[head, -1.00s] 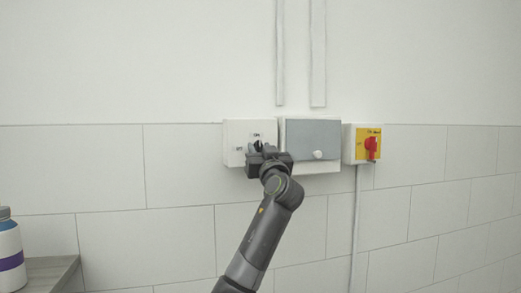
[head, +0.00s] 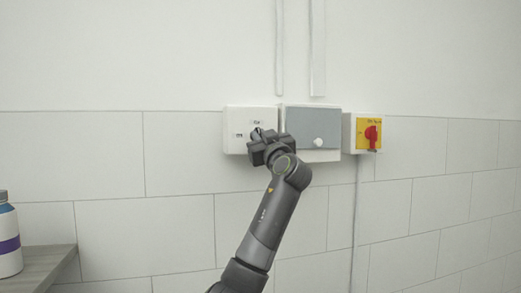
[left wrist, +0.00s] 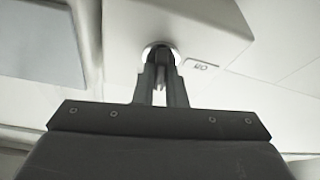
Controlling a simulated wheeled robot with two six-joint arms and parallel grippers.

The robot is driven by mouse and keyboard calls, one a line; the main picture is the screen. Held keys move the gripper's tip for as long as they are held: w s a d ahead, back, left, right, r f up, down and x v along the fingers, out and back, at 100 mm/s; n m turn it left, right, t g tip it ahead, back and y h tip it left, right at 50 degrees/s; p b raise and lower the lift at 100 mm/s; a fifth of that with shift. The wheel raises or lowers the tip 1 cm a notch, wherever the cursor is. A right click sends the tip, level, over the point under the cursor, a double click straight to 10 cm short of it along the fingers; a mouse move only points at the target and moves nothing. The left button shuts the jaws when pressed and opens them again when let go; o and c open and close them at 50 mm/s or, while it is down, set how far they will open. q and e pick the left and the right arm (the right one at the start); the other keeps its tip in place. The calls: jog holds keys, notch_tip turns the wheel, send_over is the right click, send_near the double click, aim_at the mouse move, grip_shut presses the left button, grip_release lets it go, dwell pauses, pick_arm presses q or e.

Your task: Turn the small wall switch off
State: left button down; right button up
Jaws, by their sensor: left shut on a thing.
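The small wall switch is a white box (head: 237,119) on the wall, with small dark labels on its front. Its dark rotary knob (left wrist: 161,58) sits in a round pale ring in the left wrist view. My left gripper (head: 259,138) is at the lower part of the box, and its two fingers are shut on the knob. In the left wrist view the gripper (left wrist: 161,85) reaches up to the knob, and the box looks tilted relative to it. An "OFF" label (left wrist: 202,67) shows right of the knob there. In the head view the gripper mostly hides the knob. My right gripper is not in view.
A grey-covered box (head: 312,122) with a white knob is right beside the switch. Further right is a yellow panel with a red rotary switch (head: 371,134). A bottle (head: 9,245) stands on a wooden surface (head: 45,262) at lower left.

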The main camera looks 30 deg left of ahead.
pick_arm(q)
jog(key=shift+n+g+h+p, duration=0.25)
jog(key=shift+n+g, duration=0.95)
jog(key=shift+n, duration=1.9)
jog(key=shift+n+g+h+p, duration=0.25)
jog(key=shift+n+g, duration=0.95)
jog(key=shift+n, duration=1.9)
jog(key=shift+n+g+h+p, duration=0.1)
jog(key=shift+n+g+p, duration=0.25)
jog(key=shift+n+g, duration=1.8)
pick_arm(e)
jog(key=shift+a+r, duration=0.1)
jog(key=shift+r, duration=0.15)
pick_arm(q)
jog(key=shift+n+t, duration=0.95)
jog(key=shift+n, duration=0.1)
jog(key=c, duration=1.5)
grip_release()
jog(key=shift+d, duration=0.1)
